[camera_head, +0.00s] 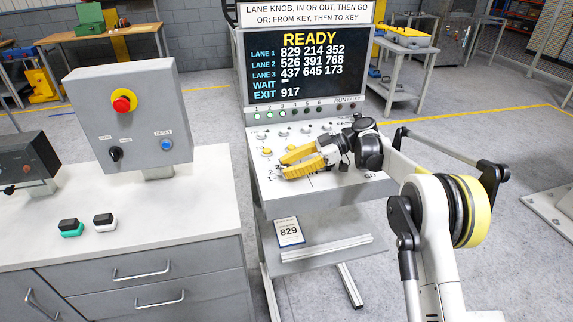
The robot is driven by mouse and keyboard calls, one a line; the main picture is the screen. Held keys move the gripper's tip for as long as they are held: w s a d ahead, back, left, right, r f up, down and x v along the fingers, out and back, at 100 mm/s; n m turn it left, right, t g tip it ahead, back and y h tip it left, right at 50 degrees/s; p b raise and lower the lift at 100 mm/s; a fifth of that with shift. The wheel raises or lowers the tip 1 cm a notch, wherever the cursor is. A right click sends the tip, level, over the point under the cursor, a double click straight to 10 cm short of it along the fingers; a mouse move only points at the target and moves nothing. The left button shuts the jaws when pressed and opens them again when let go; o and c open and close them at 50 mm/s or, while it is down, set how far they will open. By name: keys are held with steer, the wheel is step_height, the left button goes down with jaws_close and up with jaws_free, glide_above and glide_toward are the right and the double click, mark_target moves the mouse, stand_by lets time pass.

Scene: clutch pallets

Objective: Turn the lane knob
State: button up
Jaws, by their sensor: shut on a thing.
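A grey console (262,190) stands in the middle with a sloped panel of small knobs and buttons. My gripper (283,166) has yellow fingers and reaches in from the right, low over the left part of this panel. Its fingers are shut at the lane dial, where small numbers show just left of the fingertips. The lane knob itself is hidden by the fingers, so its pointer cannot be read. The screen (308,65) above reads READY, with three lane rows, WAIT with a dash and EXIT 917.
A card marked 829 (288,232) lies on the lower shelf (330,255). At left, a grey control box (125,110) with a red stop button stands on a white-topped cabinet (190,215). Two small blocks lie there. A row of lamps under the screen shows some green.

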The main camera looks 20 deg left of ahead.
steer(key=shift+f+n+g+h, duration=0.2)
steer(key=shift+n+g+h, duration=0.5)
steer(key=shift+n+g, duration=0.1)
steer(key=shift+n+g+h+p, duration=0.3)
steer(key=shift+n+g+p, duration=0.1)
steer(key=shift+n, duration=0.1)
steer(key=o, duration=1.1)
steer(key=shift+o, duration=0.3)
steer(key=shift+r, duration=0.1)
steer(key=shift+m+t, duration=0.3)
